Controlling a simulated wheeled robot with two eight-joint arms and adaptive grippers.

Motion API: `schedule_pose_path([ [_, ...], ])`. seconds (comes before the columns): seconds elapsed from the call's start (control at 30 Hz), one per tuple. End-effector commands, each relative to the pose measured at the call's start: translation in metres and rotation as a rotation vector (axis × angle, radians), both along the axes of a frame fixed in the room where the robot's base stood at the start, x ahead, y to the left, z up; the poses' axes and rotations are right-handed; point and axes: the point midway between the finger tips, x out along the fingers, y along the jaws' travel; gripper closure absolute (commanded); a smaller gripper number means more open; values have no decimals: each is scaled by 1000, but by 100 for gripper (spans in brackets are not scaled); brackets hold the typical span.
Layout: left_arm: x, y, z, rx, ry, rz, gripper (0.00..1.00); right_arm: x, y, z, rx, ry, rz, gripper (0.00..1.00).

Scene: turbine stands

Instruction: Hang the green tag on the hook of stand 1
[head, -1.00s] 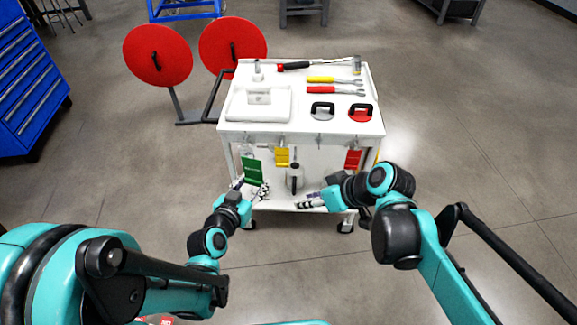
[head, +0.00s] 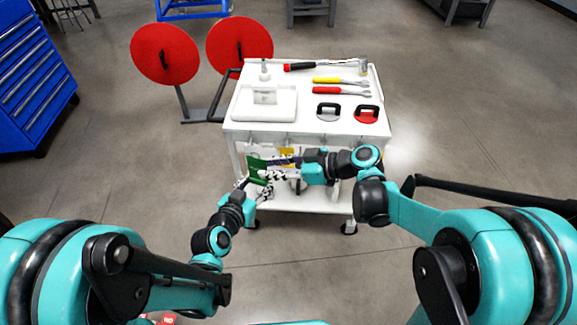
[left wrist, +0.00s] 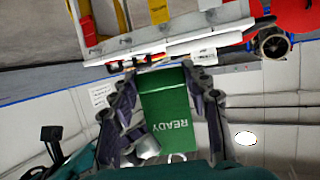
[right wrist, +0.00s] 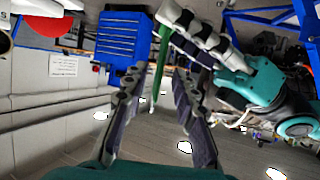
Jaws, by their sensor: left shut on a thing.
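The green tag (head: 257,164) is held by my left gripper (head: 262,180) in front of the cart's left front side. In the left wrist view, the tag (left wrist: 165,105), marked READY, lies between the fingers. My right gripper (head: 290,162) is just right of the tag. In the right wrist view, its fingers (right wrist: 156,78) are open, and the green tag (right wrist: 161,62) shows edge-on between or just beyond their tips. Contact cannot be told.
The white cart (head: 262,128) carries hammer, wrenches, a white case and two black-handled discs on top. A yellow tag (head: 287,151) hangs at its front, partly hidden by my right arm. A blue drawer cabinet (head: 35,75) stands far left.

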Motion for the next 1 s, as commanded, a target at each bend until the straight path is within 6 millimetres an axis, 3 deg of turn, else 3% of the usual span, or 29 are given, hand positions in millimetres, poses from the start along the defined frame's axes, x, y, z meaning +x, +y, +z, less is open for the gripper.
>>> schedule_pose_path([
  [0.1,0,0,0,0,0,0,100,7,20,-9,0,0,2,72],
  [0.3,0,0,0,0,0,0,100,15,39,-17,0,1,1,72],
  [0.67,0,0,0,0,0,0,100,18,44,-20,0,0,-2,72],
  [0.7,0,0,0,0,0,0,100,18,44,-20,0,0,-2,75],
  [0.8,0,0,0,0,0,0,100,18,44,-20,0,1,-3,100],
  [0.97,0,0,0,0,0,0,100,17,44,-20,1,1,-2,100],
  [1.0,0,0,0,0,0,0,43,17,44,-20,1,1,-2,100],
])
